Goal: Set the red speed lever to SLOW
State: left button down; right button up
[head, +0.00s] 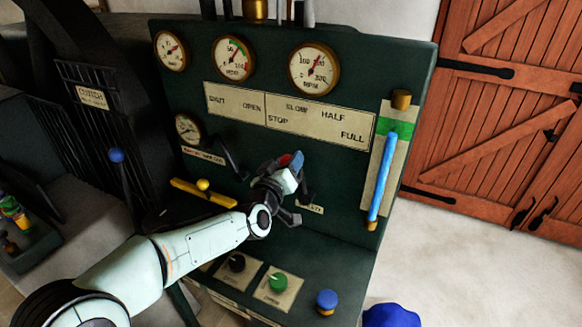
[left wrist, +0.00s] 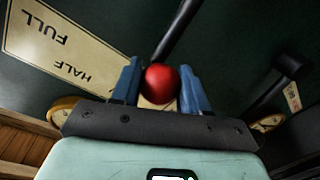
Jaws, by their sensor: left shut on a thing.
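The red speed lever's ball knob (head: 298,158) shows at the tip of my left gripper (head: 291,166), in front of the dark green panel. In the left wrist view the red knob (left wrist: 161,84) sits between the two blue fingers of my left gripper (left wrist: 161,86), which is shut on it. A dark lever rod (left wrist: 178,28) runs from the knob to the top edge there. The cream scale plate (head: 335,138), marked STOP, SLOW, HALF and FULL, is above the gripper. My gripper hides the lever's lower part in the head view, so I cannot tell its setting. My right gripper is not in view.
A black crank lever (head: 234,160) is left of the gripper. A yellow bar (head: 203,194) and a glass tube with blue liquid (head: 382,175) flank it. Gauges (head: 313,68) line the top.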

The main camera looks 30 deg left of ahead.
pick_arm(q)
jog(key=shift+f, duration=0.15)
jog(key=c, duration=0.6)
grip_release()
jog(key=s+d, duration=0.2)
jog(key=s, duration=1.1)
jog(key=shift+r+b, duration=0.4)
jog(key=shift+s, duration=0.1)
